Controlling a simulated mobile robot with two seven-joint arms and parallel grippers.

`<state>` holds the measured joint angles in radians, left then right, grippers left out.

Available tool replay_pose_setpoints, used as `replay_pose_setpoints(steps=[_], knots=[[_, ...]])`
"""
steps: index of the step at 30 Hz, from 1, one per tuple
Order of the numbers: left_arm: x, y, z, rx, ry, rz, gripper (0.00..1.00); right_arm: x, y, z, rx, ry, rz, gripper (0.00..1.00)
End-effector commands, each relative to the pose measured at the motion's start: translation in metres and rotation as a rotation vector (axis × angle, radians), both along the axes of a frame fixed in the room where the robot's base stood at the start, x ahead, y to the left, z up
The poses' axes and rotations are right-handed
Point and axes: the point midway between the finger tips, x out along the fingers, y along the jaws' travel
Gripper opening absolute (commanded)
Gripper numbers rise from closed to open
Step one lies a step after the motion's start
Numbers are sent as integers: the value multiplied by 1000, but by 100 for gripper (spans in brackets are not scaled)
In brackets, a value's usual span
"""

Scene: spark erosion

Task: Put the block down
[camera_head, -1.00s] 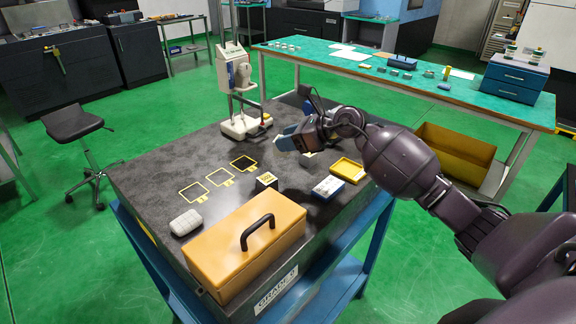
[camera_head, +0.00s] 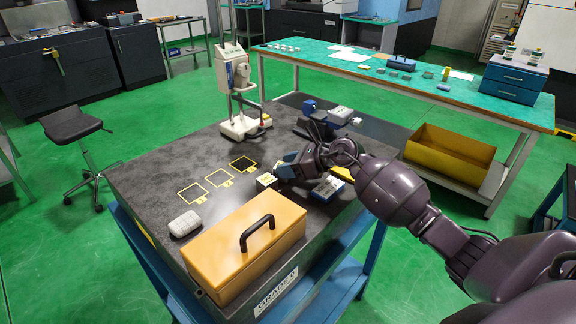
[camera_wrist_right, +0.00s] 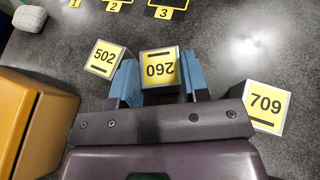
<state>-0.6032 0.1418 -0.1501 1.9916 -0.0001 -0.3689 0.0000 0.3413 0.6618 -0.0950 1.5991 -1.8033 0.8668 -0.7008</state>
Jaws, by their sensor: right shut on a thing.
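My right gripper (camera_head: 279,172) is low over the dark table's middle. Whether this block touches the tabletop I cannot tell. A block marked 502 (camera_wrist_right: 103,59) sits just left of the fingers, and it appears to be the yellow-topped block (camera_head: 267,181) in the head view. A block marked 709 (camera_wrist_right: 266,107) stands to the right of the gripper. My left gripper is out of view.
Yellow outlined squares (camera_head: 219,178) lie on the table (camera_head: 150,180), left of the gripper and bare. An orange box with a handle (camera_head: 245,250) and a pale rounded item (camera_head: 185,224) are in front.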

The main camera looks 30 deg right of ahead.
Motion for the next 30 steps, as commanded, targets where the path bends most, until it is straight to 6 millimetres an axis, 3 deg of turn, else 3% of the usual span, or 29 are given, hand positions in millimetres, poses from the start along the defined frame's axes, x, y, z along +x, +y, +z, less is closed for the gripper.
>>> replay_pose_setpoints(steps=[3,4,9,20,30], knots=[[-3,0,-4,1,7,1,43,0,0,-3,0,0,0,5],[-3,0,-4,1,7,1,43,0,0,-4,-1,1,0,44],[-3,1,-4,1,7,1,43,0,0,-3,0,0,0,68],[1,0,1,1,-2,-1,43,-1,-1,2,0,-1,-1,68],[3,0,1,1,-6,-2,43,-39,-35,25,-4,0,-1,68]])
